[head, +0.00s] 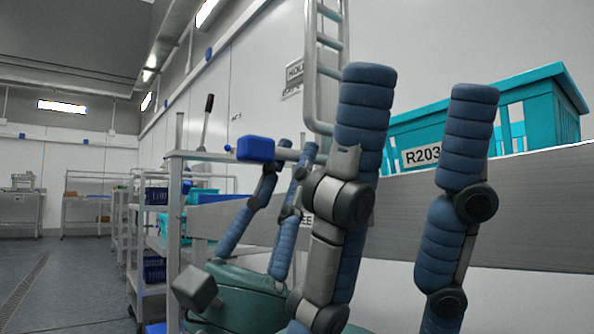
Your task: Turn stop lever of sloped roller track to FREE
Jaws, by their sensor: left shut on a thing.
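A lever with a black grip (209,104) and a metal shaft stands up, slightly tilted, behind the grey frame at centre-left. I cannot tell for sure that it is the stop lever. My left gripper (288,160) has blue padded fingers above a green body, close to the frame's top bar. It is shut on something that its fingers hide. My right gripper (420,95) is nearer, its two large padded fingers apart with nothing seen between them. A label ending in "EE" (306,219) is partly covered by a finger.
A teal crate (512,112) marked R203 stands behind a long grey side rail (540,200) at right. A blue box (255,149) sits on the frame's top bar. Racks with bins (154,232) stand behind at left. The floor (75,280) at far left is clear.

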